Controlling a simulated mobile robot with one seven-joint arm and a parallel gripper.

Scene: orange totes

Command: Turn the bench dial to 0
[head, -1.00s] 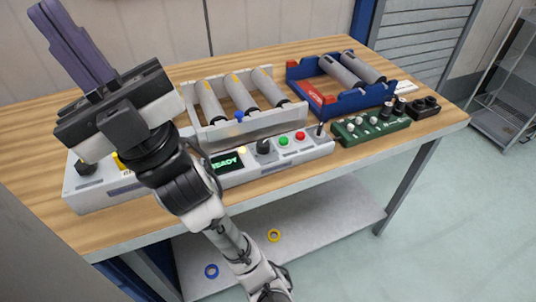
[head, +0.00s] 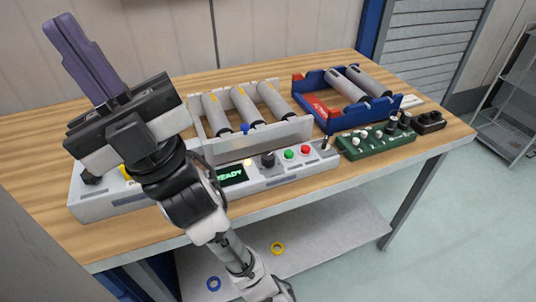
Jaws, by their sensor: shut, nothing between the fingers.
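A long light-grey control panel (head: 110,205) lies along the front of the bench. It carries a black dial (head: 267,160) right of a green-lit display (head: 230,175) reading READY. I cannot read the setting of either, nor tell which is the bench dial. My gripper (head: 60,26) is raised over the panel's left part, its purple fingers together, pointing up and left, empty and apart from the dial. My arm hides part of the panel.
Behind the panel stands a grey rack (head: 230,150) with grey cylinders. A blue-and-red tray (head: 338,125) holds two more. A green box (head: 375,146) with several knobs and a small black box (head: 430,123) are at right. A green and a red button sit beside the dial.

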